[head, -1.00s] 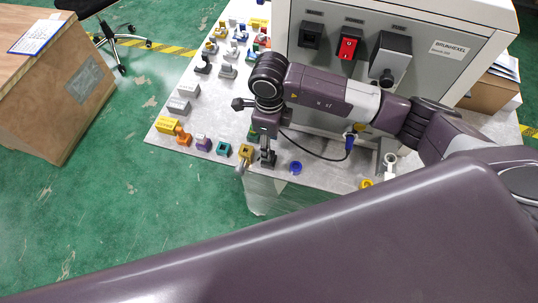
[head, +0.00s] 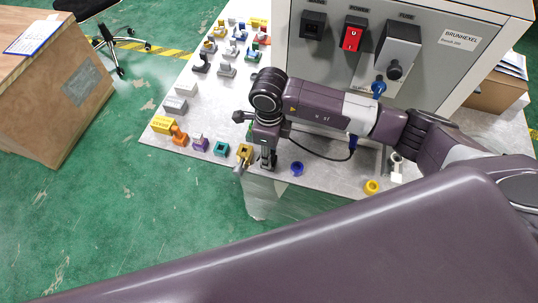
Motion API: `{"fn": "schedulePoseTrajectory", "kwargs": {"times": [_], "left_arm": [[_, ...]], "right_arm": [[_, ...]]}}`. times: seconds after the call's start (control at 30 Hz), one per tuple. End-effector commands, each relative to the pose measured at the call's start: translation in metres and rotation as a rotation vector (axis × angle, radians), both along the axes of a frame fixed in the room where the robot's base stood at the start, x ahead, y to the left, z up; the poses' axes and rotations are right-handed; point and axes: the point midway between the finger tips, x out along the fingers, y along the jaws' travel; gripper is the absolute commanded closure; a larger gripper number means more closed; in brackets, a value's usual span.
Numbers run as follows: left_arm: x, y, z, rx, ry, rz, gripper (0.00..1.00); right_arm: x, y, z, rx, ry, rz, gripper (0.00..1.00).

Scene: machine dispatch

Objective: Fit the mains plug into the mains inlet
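The mains inlet (head: 312,26) is a dark square socket at the upper left of the grey machine's front, left of the red power switch. My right gripper (head: 268,160) points down over the bench's front edge, in front of the machine and well below the inlet. A black cable (head: 318,156) runs from beside this gripper to a blue part (head: 352,142) on its right. I cannot make out the mains plug for certain; a dark shape between the fingers may be it or only the fingers. My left gripper is not in view.
The grey machine (head: 432,75) carries a red switch (head: 352,36) and a fuse block (head: 397,48). Several small coloured connectors stand on the bench's left side. A yellow connector (head: 245,153) is close left of my gripper, and a blue ring (head: 297,168) lies to its right.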

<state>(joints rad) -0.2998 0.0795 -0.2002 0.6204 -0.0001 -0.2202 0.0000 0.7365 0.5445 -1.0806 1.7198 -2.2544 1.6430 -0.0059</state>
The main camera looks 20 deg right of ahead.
Motion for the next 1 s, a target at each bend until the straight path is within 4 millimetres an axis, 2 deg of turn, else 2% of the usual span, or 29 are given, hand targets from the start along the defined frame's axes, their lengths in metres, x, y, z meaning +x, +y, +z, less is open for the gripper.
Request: {"fn": "schedulePoseTrajectory", "kwargs": {"times": [0.03, 0.23, 0.57, 1.0], "left_arm": [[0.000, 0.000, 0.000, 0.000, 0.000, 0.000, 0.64], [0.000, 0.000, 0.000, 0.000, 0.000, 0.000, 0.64], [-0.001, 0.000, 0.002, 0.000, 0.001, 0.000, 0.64], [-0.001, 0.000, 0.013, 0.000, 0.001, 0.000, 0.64]], "right_arm": [[0.000, 0.000, 0.000, 0.000, 0.000, 0.000, 0.77], [0.000, 0.000, 0.000, 0.000, 0.000, 0.000, 0.99], [0.000, 0.000, 0.003, 0.000, 0.000, 0.000, 1.00], [0.000, 0.000, 0.021, 0.000, -0.001, 0.000, 1.00]]}}
